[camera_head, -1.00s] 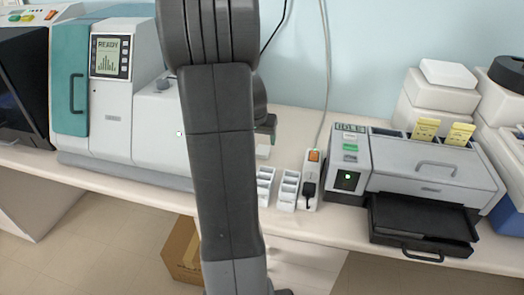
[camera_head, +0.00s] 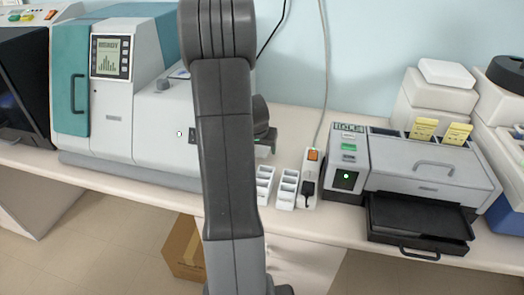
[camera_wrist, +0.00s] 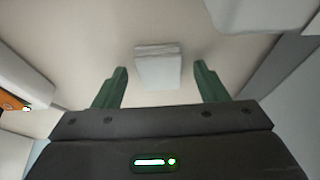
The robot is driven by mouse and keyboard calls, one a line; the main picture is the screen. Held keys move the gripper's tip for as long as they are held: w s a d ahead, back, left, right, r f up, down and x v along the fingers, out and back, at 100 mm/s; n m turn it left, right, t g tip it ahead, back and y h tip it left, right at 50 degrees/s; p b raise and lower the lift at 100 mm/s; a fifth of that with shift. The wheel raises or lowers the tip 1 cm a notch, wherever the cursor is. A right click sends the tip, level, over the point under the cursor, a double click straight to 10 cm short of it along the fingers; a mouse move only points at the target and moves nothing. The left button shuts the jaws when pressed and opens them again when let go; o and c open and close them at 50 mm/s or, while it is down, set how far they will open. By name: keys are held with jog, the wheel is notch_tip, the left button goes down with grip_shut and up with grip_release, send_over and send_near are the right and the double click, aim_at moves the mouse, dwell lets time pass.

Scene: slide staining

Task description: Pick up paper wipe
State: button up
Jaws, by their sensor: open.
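The paper wipe looks like a small white folded pad (camera_wrist: 158,68) on the pale bench in the wrist view. It lies between and slightly ahead of the two green fingers of my gripper (camera_wrist: 160,72), with a gap on each side. My gripper is open and empty. In the head view my gripper (camera_head: 266,141) is low over the bench, partly hidden behind my arm. The wipe is mostly hidden there.
White slotted racks (camera_head: 287,188) and a power strip (camera_head: 309,180) stand in front of my gripper. A large grey and teal machine (camera_head: 110,100) is on the left. A grey device with a black tray (camera_head: 420,218) is on the right.

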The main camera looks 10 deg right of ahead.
aim_at(261, 150)
jog(key=c, duration=1.1)
jog(key=shift+c, duration=0.2)
jog(key=shift+r, duration=0.1)
notch_tip(261, 150, up, 10)
jog(key=shift+b, duration=0.3)
jog(key=shift+o, duration=1.2)
jog(key=shift+c, duration=0.5)
